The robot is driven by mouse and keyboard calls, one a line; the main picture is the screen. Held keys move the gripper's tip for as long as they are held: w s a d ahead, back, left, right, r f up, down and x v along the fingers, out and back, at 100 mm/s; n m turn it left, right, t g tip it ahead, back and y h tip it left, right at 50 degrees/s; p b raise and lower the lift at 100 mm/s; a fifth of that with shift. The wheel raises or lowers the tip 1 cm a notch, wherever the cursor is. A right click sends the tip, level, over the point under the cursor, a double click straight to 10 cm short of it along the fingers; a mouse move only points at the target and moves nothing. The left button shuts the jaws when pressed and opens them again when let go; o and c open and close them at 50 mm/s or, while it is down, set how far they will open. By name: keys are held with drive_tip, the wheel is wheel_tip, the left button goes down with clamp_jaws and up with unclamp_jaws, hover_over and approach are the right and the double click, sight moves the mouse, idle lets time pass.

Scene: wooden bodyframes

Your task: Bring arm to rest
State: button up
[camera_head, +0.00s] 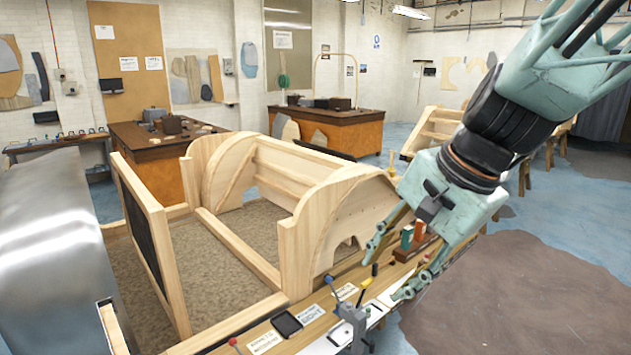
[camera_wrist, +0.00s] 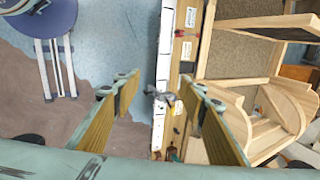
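My gripper (camera_head: 391,268) is in the right half of the head view, above the front edge of the wooden bodyframe's bench. Its two fingers are spread apart with nothing between them. In the wrist view my gripper (camera_wrist: 160,95) also shows open and empty, looking down past the bench edge. My arm reaches in from the top right of the head view. A small grey clamp-like tool (camera_head: 352,318) stands on the bench edge below and left of the fingers, apart from them. It shows between the fingers in the wrist view (camera_wrist: 163,97), farther down.
The wooden bodyframe (camera_head: 290,240) with curved sides stands left of my gripper. Labels and small tools line the bench edge (camera_head: 300,318). A blue-seated stool (camera_wrist: 50,20) stands on the floor in the wrist view. Open floor (camera_head: 520,290) lies to the right.

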drive_tip(key=s+d+f+n+h+b, duration=0.1)
drive_tip(key=s+d+n+b, duration=0.2)
drive_tip(key=s, duration=0.9)
drive_tip(key=s+d+f+n+h+b, duration=0.1)
drive_tip(key=s+d+n+h+b, duration=0.1)
drive_tip(key=s+n, duration=0.5)
drive_tip(key=s+d+b, duration=0.1)
drive_tip(key=s+d, duration=0.1)
drive_tip(key=s, duration=0.3)
drive_tip(key=shift+s+d+f, duration=0.3)
drive_tip(key=shift+s, duration=0.05)
